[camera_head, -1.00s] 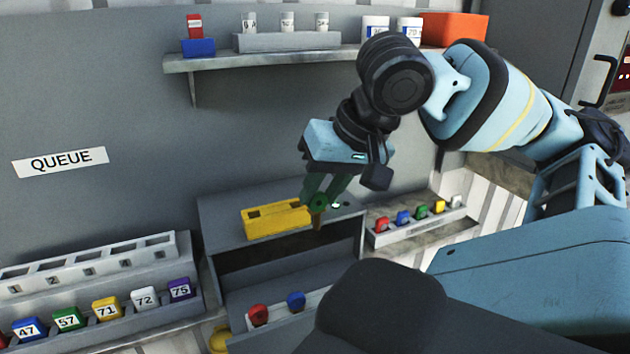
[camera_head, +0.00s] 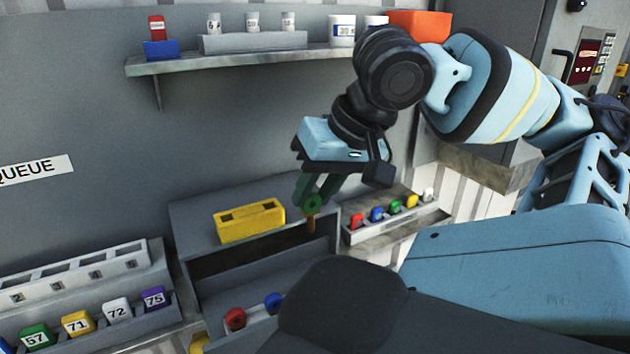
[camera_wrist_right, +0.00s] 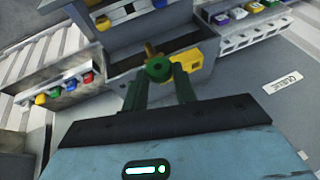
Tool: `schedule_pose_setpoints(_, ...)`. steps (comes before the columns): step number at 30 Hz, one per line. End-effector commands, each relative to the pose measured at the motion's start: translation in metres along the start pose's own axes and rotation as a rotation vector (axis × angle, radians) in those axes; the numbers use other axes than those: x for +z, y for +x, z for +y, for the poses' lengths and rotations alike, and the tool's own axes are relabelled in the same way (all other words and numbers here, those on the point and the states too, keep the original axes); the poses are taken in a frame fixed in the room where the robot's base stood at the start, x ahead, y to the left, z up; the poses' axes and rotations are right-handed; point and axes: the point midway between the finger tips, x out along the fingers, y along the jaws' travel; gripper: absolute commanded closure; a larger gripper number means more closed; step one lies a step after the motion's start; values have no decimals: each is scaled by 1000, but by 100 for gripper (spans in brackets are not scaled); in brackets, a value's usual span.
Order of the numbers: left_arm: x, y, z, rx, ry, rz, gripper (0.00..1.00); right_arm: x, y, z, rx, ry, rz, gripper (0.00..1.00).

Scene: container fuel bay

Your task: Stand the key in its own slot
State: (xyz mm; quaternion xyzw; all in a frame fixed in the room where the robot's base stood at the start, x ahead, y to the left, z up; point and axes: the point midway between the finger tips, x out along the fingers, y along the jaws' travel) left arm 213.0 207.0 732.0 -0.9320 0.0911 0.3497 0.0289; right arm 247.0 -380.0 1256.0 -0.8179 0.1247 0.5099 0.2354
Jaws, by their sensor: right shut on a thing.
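The key (camera_head: 311,204) has a round green head and a brownish shaft pointing down. It also shows in the right wrist view (camera_wrist_right: 158,69). My right gripper (camera_head: 308,192) is shut on its head and holds it by the front edge of the grey cabinet top, right of a yellow block (camera_head: 249,221) with dark openings. I cannot tell whether the shaft touches anything. A small tray (camera_head: 393,224) with several coloured pieces stands to the right; which slot is the key's own I cannot tell. My left gripper is not in view.
An open compartment (camera_head: 245,258) lies below the cabinet top, with a red piece (camera_head: 235,318) and a blue piece (camera_head: 273,301) lower down. Numbered tags stand in a rack (camera_head: 160,318) at left. A shelf (camera_head: 245,61) with containers hangs above.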

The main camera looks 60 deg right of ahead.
Motion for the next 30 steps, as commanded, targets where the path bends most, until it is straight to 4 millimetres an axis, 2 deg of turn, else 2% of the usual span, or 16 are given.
schedule_pose_setpoints(24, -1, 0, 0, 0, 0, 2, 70, -21, -49, -14, 1, 1, 0, 94)
schedule_pose_setpoints(30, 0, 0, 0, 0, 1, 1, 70, -23, -55, -16, -1, 1, 1, 94)
